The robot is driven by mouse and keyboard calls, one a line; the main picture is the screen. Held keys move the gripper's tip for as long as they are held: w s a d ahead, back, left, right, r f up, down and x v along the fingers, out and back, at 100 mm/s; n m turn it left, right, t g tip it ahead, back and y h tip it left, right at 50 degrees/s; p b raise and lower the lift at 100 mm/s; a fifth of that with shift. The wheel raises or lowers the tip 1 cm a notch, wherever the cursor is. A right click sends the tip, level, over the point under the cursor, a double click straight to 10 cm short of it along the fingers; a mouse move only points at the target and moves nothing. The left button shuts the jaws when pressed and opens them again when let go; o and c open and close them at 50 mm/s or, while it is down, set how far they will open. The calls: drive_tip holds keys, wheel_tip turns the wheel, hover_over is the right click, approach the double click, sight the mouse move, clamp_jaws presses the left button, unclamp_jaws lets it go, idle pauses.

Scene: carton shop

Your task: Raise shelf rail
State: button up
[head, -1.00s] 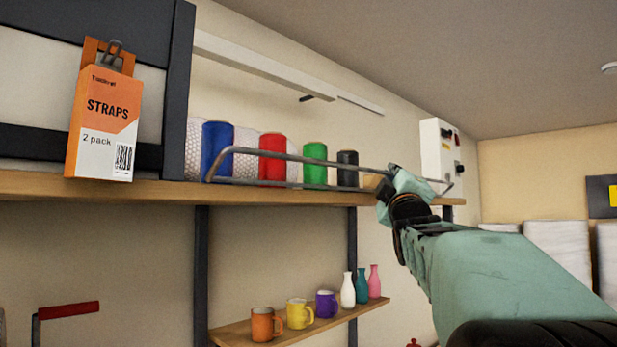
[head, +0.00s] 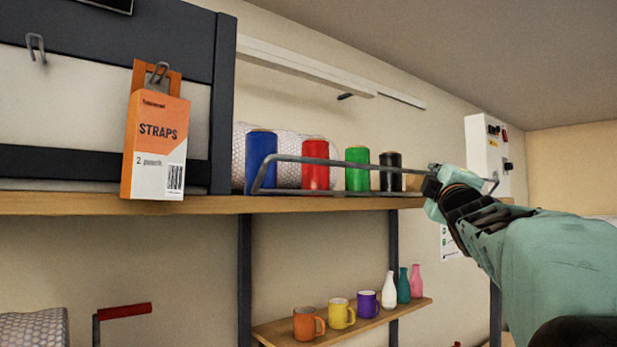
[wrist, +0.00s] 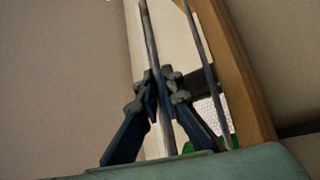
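The shelf rail (head: 330,162) is a thin grey metal wire bar along the front edge of the wooden shelf (head: 180,204). Its upper bar stands above a lower bar lying near the board, crossing in front of the coloured rolls. My gripper (head: 433,182) is at the right part of the upper bar. In the wrist view the rail (wrist: 150,40) runs between the two dark fingers of my gripper (wrist: 160,92), which are closed in against it from both sides. The fingertips partly hide the bar there.
Blue (head: 261,150), red (head: 315,165), green (head: 357,168) and black (head: 390,172) rolls stand behind the rail. An orange straps box (head: 155,145) hangs at left. A lower shelf (head: 285,330) holds mugs and bottles. A white switch box (head: 487,155) is on the wall.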

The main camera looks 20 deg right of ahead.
drive_tip(key=o, duration=0.5)
drive_tip(key=shift+c, duration=0.2)
drive_tip(key=shift+f, duration=0.15)
